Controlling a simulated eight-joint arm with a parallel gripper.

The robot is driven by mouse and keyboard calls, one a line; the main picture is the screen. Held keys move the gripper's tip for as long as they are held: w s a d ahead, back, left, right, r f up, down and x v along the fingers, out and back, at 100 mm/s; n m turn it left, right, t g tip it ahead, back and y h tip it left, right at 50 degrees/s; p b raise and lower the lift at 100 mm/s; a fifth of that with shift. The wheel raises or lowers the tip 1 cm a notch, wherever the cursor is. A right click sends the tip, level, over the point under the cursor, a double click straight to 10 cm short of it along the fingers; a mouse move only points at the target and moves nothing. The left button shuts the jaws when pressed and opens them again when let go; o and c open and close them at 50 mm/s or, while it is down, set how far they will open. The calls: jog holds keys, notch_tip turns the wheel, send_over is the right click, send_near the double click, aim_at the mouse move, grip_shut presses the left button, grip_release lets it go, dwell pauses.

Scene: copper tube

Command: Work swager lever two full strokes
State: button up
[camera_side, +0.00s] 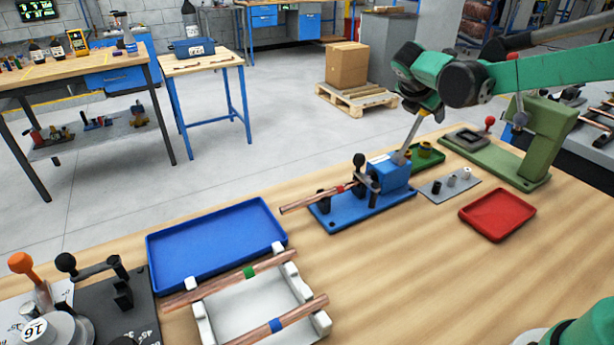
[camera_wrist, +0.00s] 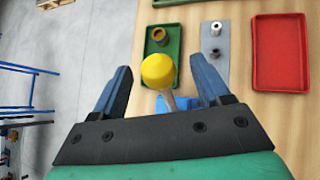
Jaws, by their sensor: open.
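The blue swager (camera_side: 390,172) stands on a blue base plate (camera_side: 345,212) on the wooden bench. Its grey lever (camera_side: 411,134) rises from the block, tilted up and to the right towards my gripper (camera_side: 424,108). In the wrist view the lever's yellow ball knob (camera_wrist: 158,70) lies between the two fingers of my gripper (camera_wrist: 160,68). The fingers are open, with a gap visible on both sides of the knob. A copper tube (camera_side: 305,202) with a red band sticks out of the swager's left side, by a black-knobbed clamp (camera_side: 359,161).
A green tray (camera_side: 428,158), a grey plate with small collars (camera_side: 437,188) and a red tray (camera_side: 497,214) lie right of the swager. A blue tray (camera_side: 215,243) and a white rack (camera_side: 255,305) with copper tubes are at front left. A green-based press (camera_side: 540,140) stands behind right.

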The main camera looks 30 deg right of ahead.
jog(key=v, duration=0.2)
jog(key=shift+s+a+r, duration=0.1)
jog(key=shift+a+r, duration=0.15)
